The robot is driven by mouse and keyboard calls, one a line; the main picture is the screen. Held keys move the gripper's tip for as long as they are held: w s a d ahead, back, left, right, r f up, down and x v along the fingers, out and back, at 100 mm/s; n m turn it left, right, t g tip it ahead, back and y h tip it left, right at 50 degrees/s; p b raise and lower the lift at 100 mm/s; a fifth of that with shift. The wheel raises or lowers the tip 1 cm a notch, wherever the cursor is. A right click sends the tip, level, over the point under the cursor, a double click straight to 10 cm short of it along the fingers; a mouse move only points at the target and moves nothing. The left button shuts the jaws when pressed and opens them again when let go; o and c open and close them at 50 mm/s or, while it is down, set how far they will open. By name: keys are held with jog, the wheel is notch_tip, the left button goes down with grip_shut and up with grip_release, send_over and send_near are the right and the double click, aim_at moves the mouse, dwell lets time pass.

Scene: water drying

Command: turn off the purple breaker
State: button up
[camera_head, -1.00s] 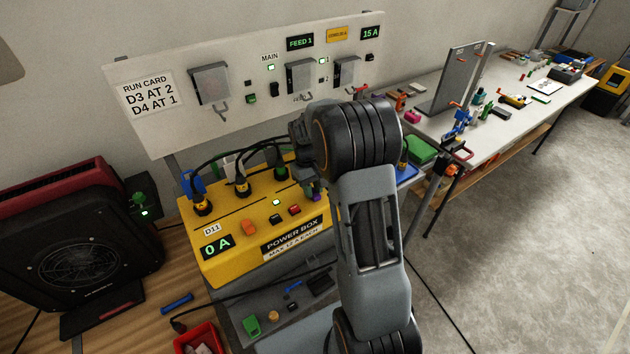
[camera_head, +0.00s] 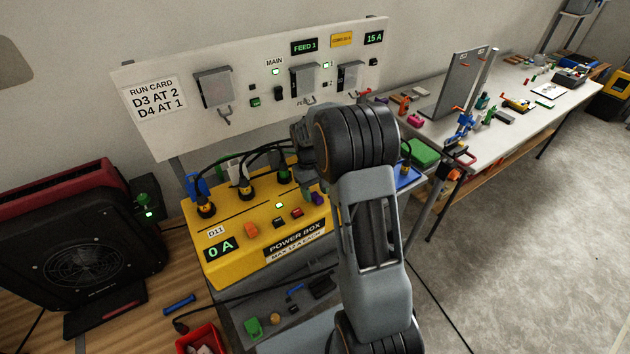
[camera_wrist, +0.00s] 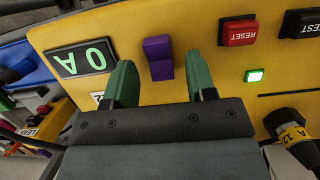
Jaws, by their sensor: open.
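The purple breaker (camera_wrist: 158,58) is a two-part rocker on the yellow power box (camera_head: 230,262). In the wrist view it sits just beyond and between the green fingertips of my gripper (camera_wrist: 158,76), with no clear contact. The fingers are apart and hold nothing. In the head view the purple breaker (camera_head: 318,198) shows at the box's right side, next to my arm. My gripper is mostly hidden behind my arm there. I cannot tell which way the rocker is set. A display reading 0 A (camera_wrist: 82,60) is beside it.
A red RESET button (camera_wrist: 239,31), a black TEST button (camera_wrist: 302,23) and a lit green lamp (camera_wrist: 254,76) are near the breaker. An orange breaker (camera_head: 251,231) is at the box's left. Plugs with black cables (camera_head: 205,208) stand along its back. A wall panel (camera_head: 160,137) rises behind.

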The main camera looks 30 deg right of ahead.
jog(key=v, duration=1.3)
jog(key=shift+r, duration=0.35)
jog(key=shift+w, duration=0.1)
